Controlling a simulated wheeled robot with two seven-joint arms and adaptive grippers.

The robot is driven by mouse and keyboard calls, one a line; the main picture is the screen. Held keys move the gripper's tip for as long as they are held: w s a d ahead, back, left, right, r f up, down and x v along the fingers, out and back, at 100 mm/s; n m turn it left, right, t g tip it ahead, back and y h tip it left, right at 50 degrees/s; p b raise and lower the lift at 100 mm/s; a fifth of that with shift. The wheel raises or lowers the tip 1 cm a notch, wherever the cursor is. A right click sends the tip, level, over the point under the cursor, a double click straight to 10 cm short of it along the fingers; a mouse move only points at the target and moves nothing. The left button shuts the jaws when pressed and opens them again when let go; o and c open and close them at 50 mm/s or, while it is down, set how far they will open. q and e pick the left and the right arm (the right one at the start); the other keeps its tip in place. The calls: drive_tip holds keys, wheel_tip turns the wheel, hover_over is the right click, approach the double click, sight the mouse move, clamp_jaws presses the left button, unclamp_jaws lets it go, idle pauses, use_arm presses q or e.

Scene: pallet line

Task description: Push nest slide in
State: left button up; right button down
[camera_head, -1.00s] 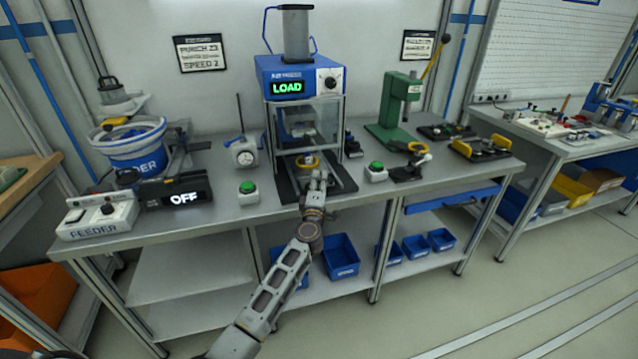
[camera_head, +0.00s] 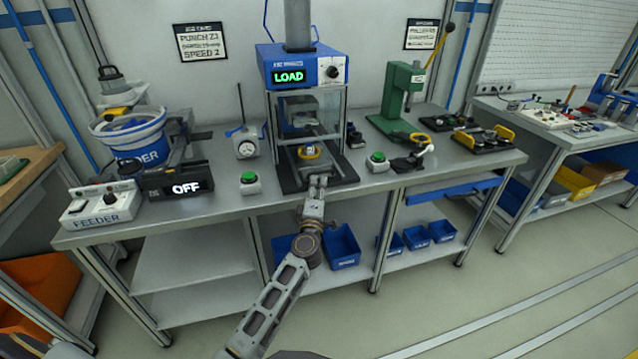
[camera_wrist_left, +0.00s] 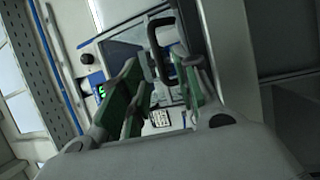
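The press (camera_head: 303,75) stands mid-bench with a blue head and a green LOAD display. My left gripper (camera_head: 318,181) is just in front of the slide, at the bench's front edge. In the left wrist view its green-padded fingers (camera_wrist_left: 152,88) stand apart with nothing clearly held. A dark looped bar (camera_wrist_left: 163,45) shows beyond them. Whether the fingers touch the slide is unclear. My right gripper is out of view.
Green-topped buttons (camera_head: 249,180) (camera_head: 377,160) flank the press. A dial gauge (camera_head: 245,147) and feeder bowl (camera_head: 128,140) stand left. A green hand press (camera_head: 402,95) and small fixtures stand right. Blue bins (camera_head: 342,247) sit below the bench.

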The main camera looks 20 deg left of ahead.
use_arm(q)
drive_tip(key=shift+v, duration=2.4)
